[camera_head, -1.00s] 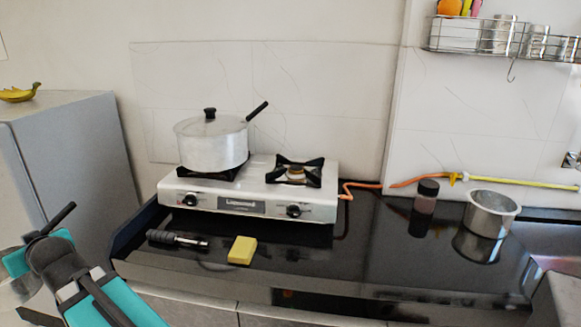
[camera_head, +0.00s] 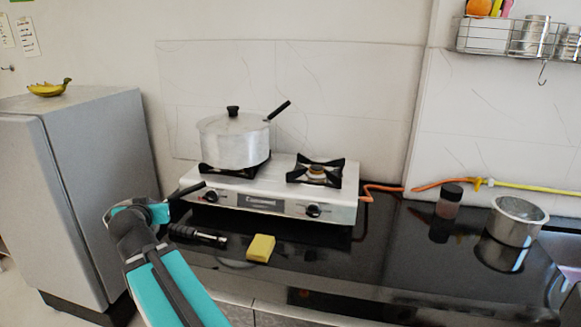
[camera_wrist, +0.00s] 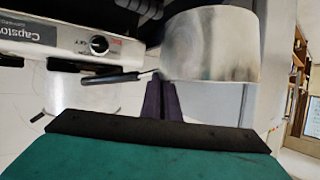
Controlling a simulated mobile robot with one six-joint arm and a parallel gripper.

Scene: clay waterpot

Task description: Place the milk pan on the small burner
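The milk pan is a silver pan (camera_wrist: 215,45) with a thin dark handle (camera_wrist: 112,78), large at the top of the wrist view, which shows the scene upside down. My gripper (camera_wrist: 163,90) appears shut on its rim. In the head view my gripper (camera_head: 138,208) is left of the stove, with the dark handle (camera_head: 187,191) pointing right towards the stove's front left corner. The pan's body is mostly hidden there by my gripper. The two-burner stove (camera_head: 265,203) has a bare small burner (camera_head: 317,172) on the right.
A lidded pot (camera_head: 233,142) stands on the left burner, its handle up right. On the black counter are a dark-handled tool (camera_head: 200,235), a yellow sponge (camera_head: 261,248), a jar (camera_head: 449,200) and a metal pot (camera_head: 517,220). A grey fridge (camera_head: 95,180) stands left.

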